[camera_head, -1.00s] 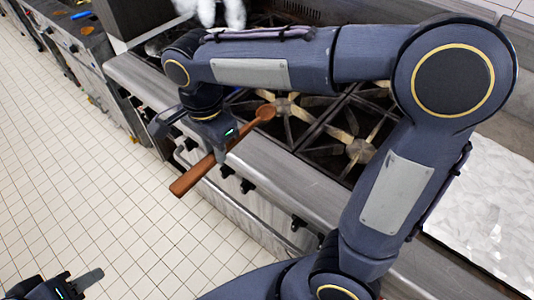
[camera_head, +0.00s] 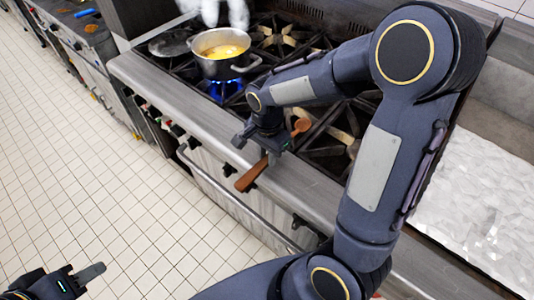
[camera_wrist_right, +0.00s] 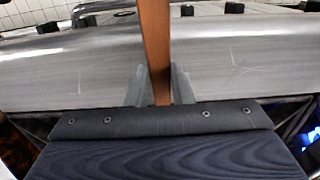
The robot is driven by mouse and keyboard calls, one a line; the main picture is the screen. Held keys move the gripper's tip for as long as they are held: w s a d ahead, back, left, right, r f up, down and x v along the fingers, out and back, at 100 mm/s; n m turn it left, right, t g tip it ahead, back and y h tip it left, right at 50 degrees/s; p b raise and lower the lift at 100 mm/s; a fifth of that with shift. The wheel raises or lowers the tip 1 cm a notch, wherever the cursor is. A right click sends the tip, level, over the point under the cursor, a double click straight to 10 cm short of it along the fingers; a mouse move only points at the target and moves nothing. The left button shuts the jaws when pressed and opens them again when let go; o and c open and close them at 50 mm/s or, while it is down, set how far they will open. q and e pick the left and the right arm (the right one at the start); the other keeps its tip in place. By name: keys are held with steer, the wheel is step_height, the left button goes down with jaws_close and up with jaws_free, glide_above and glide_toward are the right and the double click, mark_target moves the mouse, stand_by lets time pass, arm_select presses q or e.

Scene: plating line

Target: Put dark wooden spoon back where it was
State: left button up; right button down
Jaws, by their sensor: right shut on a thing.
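The dark wooden spoon (camera_head: 252,176) is in my right gripper (camera_head: 268,152), over the front edge of the stove (camera_head: 300,178). Its handle points down-left past the edge and its bowl end shows beside the gripper, toward the burners. In the right wrist view the spoon's handle (camera_wrist_right: 155,45) stands between the two fingers of the right gripper (camera_wrist_right: 155,88), which are shut on it. The steel front ledge lies behind it. I cannot tell whether the spoon touches the stove. My left gripper (camera_head: 88,280) is at the bottom left above the floor, its fingers only partly in view.
A pot (camera_head: 222,52) with yellowish contents stands on a lit blue flame at the back left of the stove. A lid (camera_head: 172,42) lies left of it. A white gloved hand shows above the pot. A pale glittery surface (camera_head: 475,215) lies to the right.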

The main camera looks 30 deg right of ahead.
steer(key=shift+f, duration=0.25)
steer(key=shift+f, duration=0.25)
steer(key=c, duration=1.3)
jaws_free()
